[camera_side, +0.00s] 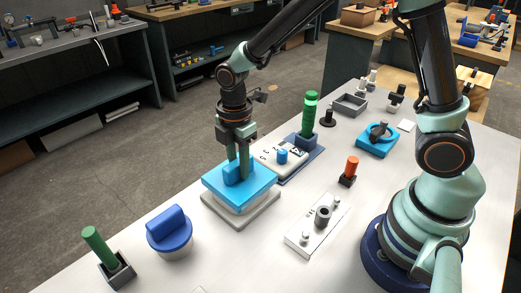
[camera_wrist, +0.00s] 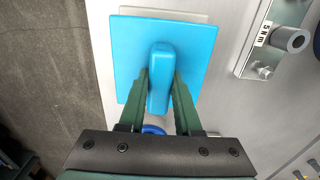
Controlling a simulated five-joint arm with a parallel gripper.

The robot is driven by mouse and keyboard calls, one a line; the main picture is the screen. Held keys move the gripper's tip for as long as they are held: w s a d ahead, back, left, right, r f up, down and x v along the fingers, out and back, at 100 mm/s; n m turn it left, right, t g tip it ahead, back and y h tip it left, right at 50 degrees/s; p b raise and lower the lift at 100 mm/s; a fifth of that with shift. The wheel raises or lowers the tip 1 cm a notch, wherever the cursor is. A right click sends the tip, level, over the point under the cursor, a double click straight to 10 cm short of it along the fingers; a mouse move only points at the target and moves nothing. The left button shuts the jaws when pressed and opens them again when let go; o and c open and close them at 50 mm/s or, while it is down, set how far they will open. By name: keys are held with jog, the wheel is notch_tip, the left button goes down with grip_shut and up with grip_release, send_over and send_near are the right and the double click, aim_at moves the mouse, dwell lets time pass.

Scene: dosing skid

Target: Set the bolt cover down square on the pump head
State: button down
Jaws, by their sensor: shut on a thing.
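The bolt cover (camera_side: 255,191) is a light blue square plate with a raised bar handle. My gripper (camera_side: 238,172) points down and is shut on that handle. In the wrist view the cover (camera_wrist: 190,62) lies between and beyond the green fingers (camera_wrist: 161,92), its handle pinched between them. The pump head (camera_side: 228,205) is a pale block on a grey base plate, directly under the cover and mostly hidden by it. The cover looks roughly level and close over the head. I cannot tell whether they touch.
A dark blue round cap (camera_side: 169,232) and a green-handled tool in a grey holder (camera_side: 118,272) stand at the front left. A silver block with knobs (camera_side: 318,224) lies to the right. A panel with a green post (camera_side: 309,115) stands behind. Bare bench lies between them.

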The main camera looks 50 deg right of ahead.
aim_at(238, 161)
jog(key=shift+f, duration=0.5)
jog(key=c, duration=0.5)
grip_release()
notch_tip(238, 161, up, 12)
jog(key=shift+r, duration=0.1)
jog(key=s+d+r+m+t, duration=0.1)
jog(key=s+d+m+t, duration=0.1)
jog(key=m, duration=0.4)
jog(key=s+d+r+m+t, duration=0.1)
jog(key=s+d+r+m, duration=0.1)
jog(key=d+m, duration=0.3)
jog(key=s+d+r+m+t, duration=0.2)
jog(key=s+d+m, duration=0.2)
jog(key=m, duration=0.3)
jog(key=shift+s+r+t, duration=0.15)
jog(key=shift+s+t, duration=0.1)
jog(key=shift+t, duration=0.05)
